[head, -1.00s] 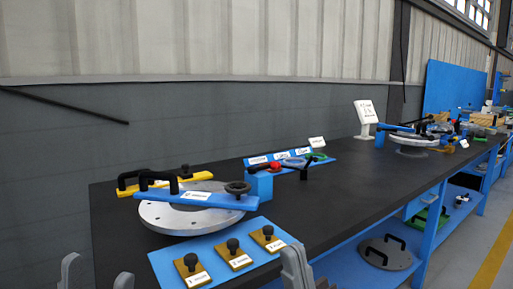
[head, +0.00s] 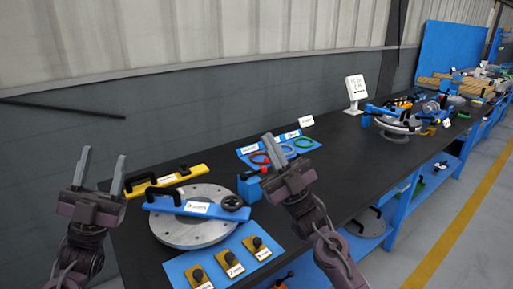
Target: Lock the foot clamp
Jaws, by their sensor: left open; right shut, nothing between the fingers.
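My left gripper (head: 103,162) is open and empty, raised at the left end of the bench. My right gripper (head: 271,143) is shut and empty, raised just right of the blue block and partly covering the area behind.
A yellow bar (head: 195,176) with black handles lies behind the flange. A blue plate with several black-knobbed yellow pieces (head: 228,258) is in front. Coloured rings (head: 287,149) sit on a blue board behind.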

